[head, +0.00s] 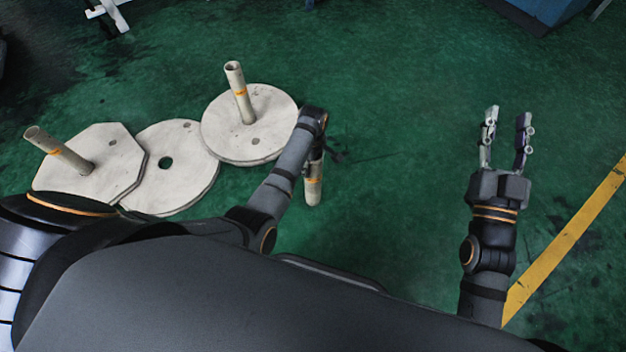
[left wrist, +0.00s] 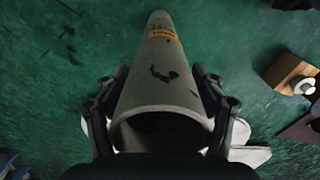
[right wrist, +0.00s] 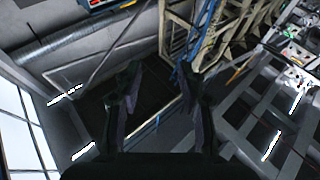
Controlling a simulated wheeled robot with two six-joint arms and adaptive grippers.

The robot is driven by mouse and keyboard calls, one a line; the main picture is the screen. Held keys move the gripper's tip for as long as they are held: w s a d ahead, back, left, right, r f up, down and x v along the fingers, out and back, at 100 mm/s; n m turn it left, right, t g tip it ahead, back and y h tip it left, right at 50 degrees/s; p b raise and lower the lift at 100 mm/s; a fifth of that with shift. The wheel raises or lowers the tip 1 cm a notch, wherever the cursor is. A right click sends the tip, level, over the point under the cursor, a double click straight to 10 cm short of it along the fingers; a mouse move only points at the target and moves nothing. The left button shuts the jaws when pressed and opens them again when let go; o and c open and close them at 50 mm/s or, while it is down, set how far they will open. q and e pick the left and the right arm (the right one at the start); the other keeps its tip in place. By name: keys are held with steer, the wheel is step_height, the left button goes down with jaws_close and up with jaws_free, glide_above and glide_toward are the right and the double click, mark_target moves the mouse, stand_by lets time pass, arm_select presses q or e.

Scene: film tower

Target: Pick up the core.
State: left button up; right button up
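The core (head: 313,188) is a pale tube with an orange band, at the middle of the head view beneath my left gripper (head: 318,150). In the left wrist view the core (left wrist: 158,85) points away from the camera, its open end close to it. The fingers of my left gripper (left wrist: 160,75) lie on either side of the tube, spread wide, with no clear grip on it. The forearm hides its upper part in the head view. I cannot tell whether its lower end touches the floor. My right gripper (head: 505,130) is open and empty, over bare floor.
Two pale round plates (head: 270,115) (head: 190,145) and an angular plate (head: 110,145) lie at the left. Tubes stand on the far round plate (head: 238,90) and the angular plate (head: 62,150). A yellow line (head: 570,235) crosses the right. Green floor between the arms is clear.

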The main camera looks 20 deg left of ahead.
arm_select(q)
steer(key=c, duration=1)
